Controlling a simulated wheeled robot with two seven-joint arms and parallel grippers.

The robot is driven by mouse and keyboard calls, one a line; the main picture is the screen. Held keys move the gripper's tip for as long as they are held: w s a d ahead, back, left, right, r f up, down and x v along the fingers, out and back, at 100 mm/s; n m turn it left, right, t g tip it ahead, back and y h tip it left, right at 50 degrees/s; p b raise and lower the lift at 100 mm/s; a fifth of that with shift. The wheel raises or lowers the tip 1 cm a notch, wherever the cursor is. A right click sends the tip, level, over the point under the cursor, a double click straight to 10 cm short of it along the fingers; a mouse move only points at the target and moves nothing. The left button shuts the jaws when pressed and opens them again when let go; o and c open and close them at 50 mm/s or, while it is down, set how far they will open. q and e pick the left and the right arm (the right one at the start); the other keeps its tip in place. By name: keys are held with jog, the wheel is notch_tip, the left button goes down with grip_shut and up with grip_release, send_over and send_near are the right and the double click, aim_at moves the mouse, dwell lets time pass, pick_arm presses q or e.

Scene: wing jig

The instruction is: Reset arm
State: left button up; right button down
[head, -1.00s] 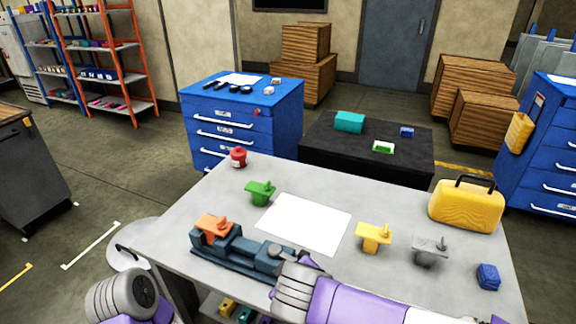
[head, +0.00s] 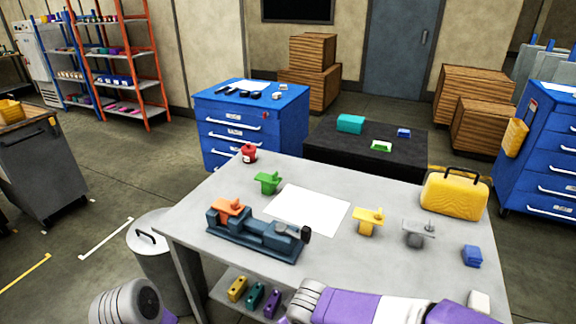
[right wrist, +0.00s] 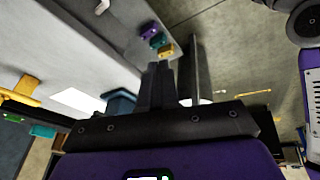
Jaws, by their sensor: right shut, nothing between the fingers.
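My right gripper (right wrist: 158,85) shows in the right wrist view with its dark fingers together and nothing between them. It is apart from the table in that view. In the head view my purple right forearm crosses the bottom right, in front of the table's near edge; its fingers do not show there. My left arm shows only as a grey rounded link at the bottom left of the head view, and its gripper is out of view. The blue-grey jig (head: 255,238) stands on the table, with an orange part (head: 228,207) on its left end.
The grey table (head: 190,228) carries a green part (head: 267,182), white sheet (head: 308,210), yellow part (head: 368,220), grey part (head: 418,233), blue block (head: 472,255), red can (head: 249,153) and yellow case (head: 455,194). Coloured blocks (head: 255,296) lie on the shelf below. A bin (head: 150,243) stands left.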

jog(key=s+d+f+m+g+y+p, duration=0.1)
jog(key=s+d+f+m, duration=0.1)
jog(key=f, duration=0.7)
jog(key=s+d+f+m+g+y+p, duration=0.1)
jog(key=s+d+f+m, duration=0.2)
jog(key=f, duration=0.6)
jog(key=s+d+f+m+g+y+p, duration=0.1)
jog(key=s+d+f+m, duration=0.1)
jog(key=s+f+m, duration=0.4)
notch_tip(320, 180, down, 3)
jog(key=shift+s+d+f, duration=0.2)
jog(key=shift+s+d, duration=0.2)
jog(key=shift+s, duration=0.3)
jog(key=c, duration=1.8)
grip_release()
